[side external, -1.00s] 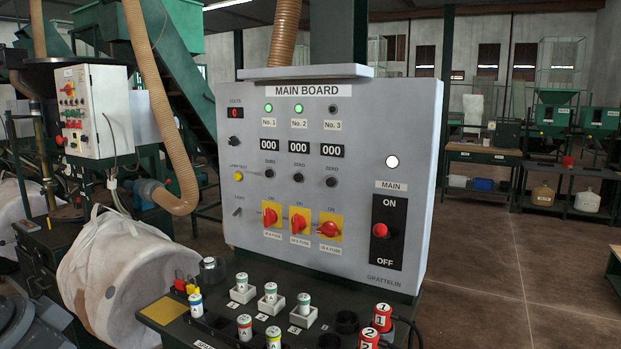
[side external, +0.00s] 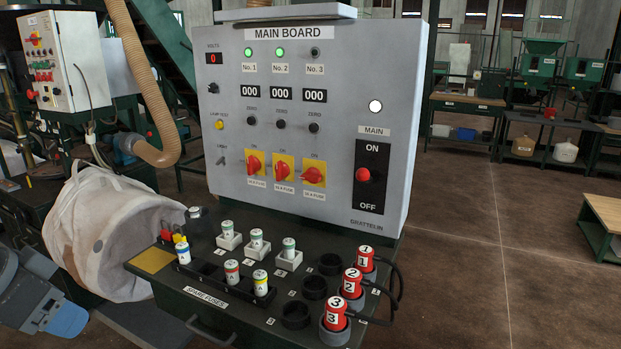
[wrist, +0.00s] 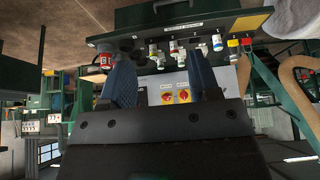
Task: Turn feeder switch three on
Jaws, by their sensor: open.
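The main board (side external: 335,120) stands upright with three red rotary switches on yellow plates. Feeder switch three (side external: 313,174) is the rightmost; its handle lies sideways and the No. 3 lamp (side external: 315,52) is dark. Switch one (side external: 254,164) and switch two (side external: 283,169) have more upright handles, and their lamps are green. My gripper (side external: 62,318) shows partly at the lower left, well apart from the board. In the upside-down wrist view my gripper (wrist: 160,78) is open and empty, with blue fingers. Two switches (wrist: 175,97) show between them; I cannot tell which.
A fuse desk (side external: 215,270) juts out below the board, with several fuses, empty sockets and red numbered plugs (side external: 336,314) with cables. A white bulk bag (side external: 110,235) is at the left. A red main knob (side external: 363,174) is right of the switches.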

